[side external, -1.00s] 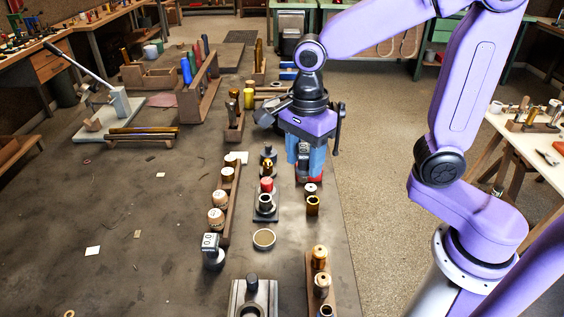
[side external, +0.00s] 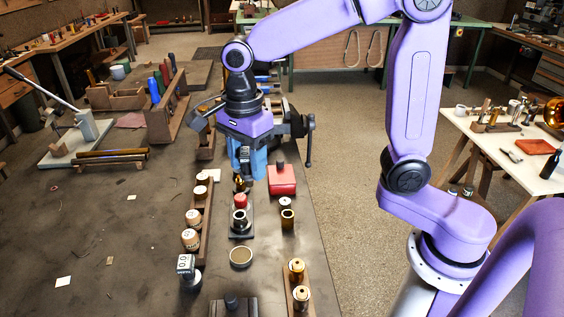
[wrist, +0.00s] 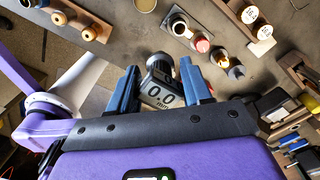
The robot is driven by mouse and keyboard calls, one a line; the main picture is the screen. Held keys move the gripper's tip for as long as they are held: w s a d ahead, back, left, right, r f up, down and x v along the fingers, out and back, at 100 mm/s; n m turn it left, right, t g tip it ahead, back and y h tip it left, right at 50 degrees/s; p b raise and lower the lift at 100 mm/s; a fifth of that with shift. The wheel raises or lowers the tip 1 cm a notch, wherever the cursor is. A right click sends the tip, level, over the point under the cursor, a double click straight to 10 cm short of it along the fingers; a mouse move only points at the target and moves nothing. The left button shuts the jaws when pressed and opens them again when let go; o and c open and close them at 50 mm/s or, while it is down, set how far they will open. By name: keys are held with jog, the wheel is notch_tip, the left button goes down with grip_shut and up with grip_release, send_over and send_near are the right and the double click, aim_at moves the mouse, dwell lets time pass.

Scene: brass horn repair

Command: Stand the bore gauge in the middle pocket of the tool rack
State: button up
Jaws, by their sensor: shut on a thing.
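My gripper (side external: 248,172) is shut on a dark gauge with a pale digital display, held upright between its blue fingers above the table. A similar gauge with a 0.0 display (side external: 186,266) stands on the table at the front left. A wooden rack (side external: 163,124) with upright red, green and blue pieces stands at the back left. A smaller wooden holder (side external: 205,150) is nearer my gripper.
Below my gripper is a row with a red-capped piece (side external: 240,202) and a black ring. A red box (side external: 282,182) is to its right. A wooden strip with pale round jars (side external: 193,217) is to the left, a shallow cup (side external: 240,257) in front.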

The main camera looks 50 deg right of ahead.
jog(key=w+a+f, duration=0.2)
jog(key=w+f, duration=0.1)
jog(key=w, duration=0.4)
jog(key=w+a+f, duration=0.2)
jog(key=w+f, duration=0.1)
jog(key=w, duration=0.3)
jog(key=shift+w+a+f, duration=0.3)
jog(key=shift+w, duration=0.05)
jog(key=shift+f, duration=2.4)
jog(key=shift+f, duration=1.8)
jog(key=o, duration=1.7)
jog(key=shift+r, duration=3.5)
